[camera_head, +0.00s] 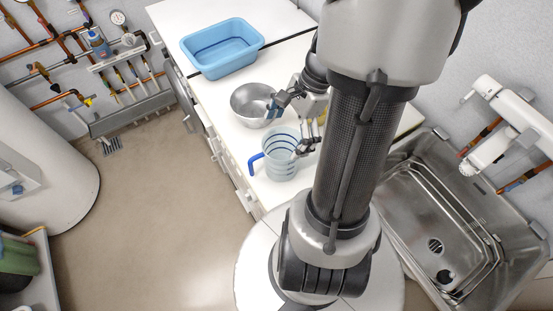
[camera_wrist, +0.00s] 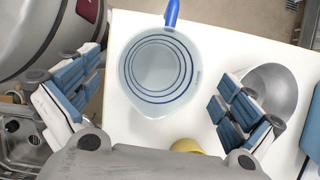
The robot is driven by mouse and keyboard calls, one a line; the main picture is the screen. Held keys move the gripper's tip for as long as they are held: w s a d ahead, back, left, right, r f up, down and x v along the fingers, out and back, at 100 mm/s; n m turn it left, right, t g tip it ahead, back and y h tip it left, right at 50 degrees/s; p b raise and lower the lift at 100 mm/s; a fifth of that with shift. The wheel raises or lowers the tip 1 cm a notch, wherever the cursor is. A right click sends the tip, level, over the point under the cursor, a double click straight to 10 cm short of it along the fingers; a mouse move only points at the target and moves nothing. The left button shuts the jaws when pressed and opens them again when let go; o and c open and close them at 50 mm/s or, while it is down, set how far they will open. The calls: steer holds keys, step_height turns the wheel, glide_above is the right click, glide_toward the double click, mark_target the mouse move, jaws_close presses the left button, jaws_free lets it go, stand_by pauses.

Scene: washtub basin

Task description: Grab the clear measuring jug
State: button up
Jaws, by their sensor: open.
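The clear measuring jug (camera_head: 281,160) stands on the white counter in the head view, with blue rings and a blue handle (camera_head: 256,163) on its left side. In the wrist view the jug (camera_wrist: 157,75) is seen from above, with its handle at the top edge. My gripper (camera_head: 288,125) is open. In the wrist view my gripper (camera_wrist: 150,105) has one finger to the left of the jug and one to the right. Neither finger appears to touch the jug. Its height above the counter is hard to tell.
A metal bowl (camera_head: 252,103) stands close behind the jug; it also shows beside the right finger in the wrist view (camera_wrist: 277,88). A blue basin (camera_head: 222,48) stands farther back. A steel sink (camera_head: 435,225) is at right.

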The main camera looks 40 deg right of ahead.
steer(key=b, duration=0.4)
glide_toward(267, 169)
steer(key=x, duration=0.5)
steer(key=shift+w+d+f, duration=0.2)
steer(key=shift+w+f, duration=0.05)
steer(key=shift+w, duration=0.05)
steer(key=shift+r, duration=0.1)
steer(key=c, duration=1)
